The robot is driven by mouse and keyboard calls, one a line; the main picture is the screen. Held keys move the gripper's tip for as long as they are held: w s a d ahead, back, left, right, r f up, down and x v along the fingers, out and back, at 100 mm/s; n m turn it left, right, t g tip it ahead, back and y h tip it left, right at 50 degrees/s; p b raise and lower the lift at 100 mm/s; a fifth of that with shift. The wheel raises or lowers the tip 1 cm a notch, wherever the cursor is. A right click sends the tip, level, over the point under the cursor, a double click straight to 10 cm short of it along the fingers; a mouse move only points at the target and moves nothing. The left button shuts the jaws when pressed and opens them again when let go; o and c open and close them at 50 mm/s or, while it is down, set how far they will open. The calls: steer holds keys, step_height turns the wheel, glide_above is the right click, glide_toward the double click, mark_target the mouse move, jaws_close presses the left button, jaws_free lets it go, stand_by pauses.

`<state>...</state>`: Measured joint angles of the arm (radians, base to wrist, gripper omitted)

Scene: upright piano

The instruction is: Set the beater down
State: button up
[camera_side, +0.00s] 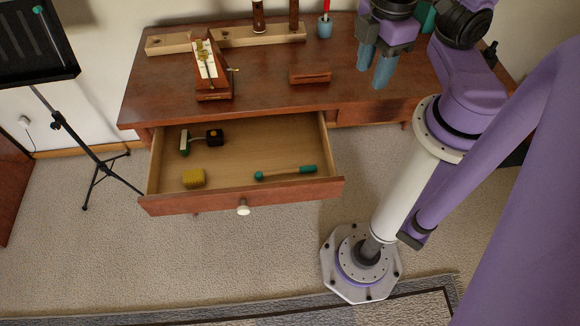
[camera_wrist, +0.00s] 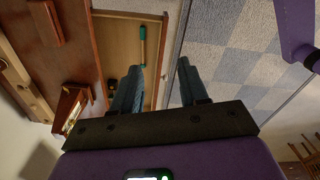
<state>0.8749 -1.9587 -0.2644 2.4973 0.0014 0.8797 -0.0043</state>
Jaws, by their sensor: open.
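A beater (camera_side: 286,173) with a teal grip, a thin shaft and a small teal head lies in the open drawer (camera_side: 243,195), near its front right. It also shows in the wrist view (camera_wrist: 142,45), beyond the fingertips. My gripper (camera_side: 373,77) is open and empty, raised above the right part of the cabinet top, up and to the right of the beater in the side view. Its two blue-grey fingers also show apart in the wrist view (camera_wrist: 160,74). Nothing is between them. Another teal-headed stick (camera_side: 47,28) shows on the black music stand at the upper left.
The drawer also holds a yellow block (camera_side: 194,178) and a green-and-black tool (camera_side: 201,140). On the cabinet top (camera_side: 270,100) stand a metronome (camera_side: 207,70), a wooden block (camera_side: 309,76), a wooden rack (camera_side: 225,38) and a blue cup (camera_side: 324,28). The drawer's middle is clear.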

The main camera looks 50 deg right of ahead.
steer(key=w+a+f+m, duration=0.1)
steer(key=w+a+f, duration=0.4)
steer(key=w+f, duration=0.35)
steer(key=m, duration=0.2)
glide_above(286, 171)
step_height(286, 171, down, 13)
steer(key=f, duration=1.1)
steer(key=shift+d+f, duration=0.35)
steer(key=shift+f, duration=0.05)
steer(key=shift+a+f, duration=0.2)
steer(key=shift+f, duration=1.25)
steer(key=shift+a+f, duration=0.15)
steer(key=shift+f, duration=1.3)
steer(key=shift+f, duration=0.15)
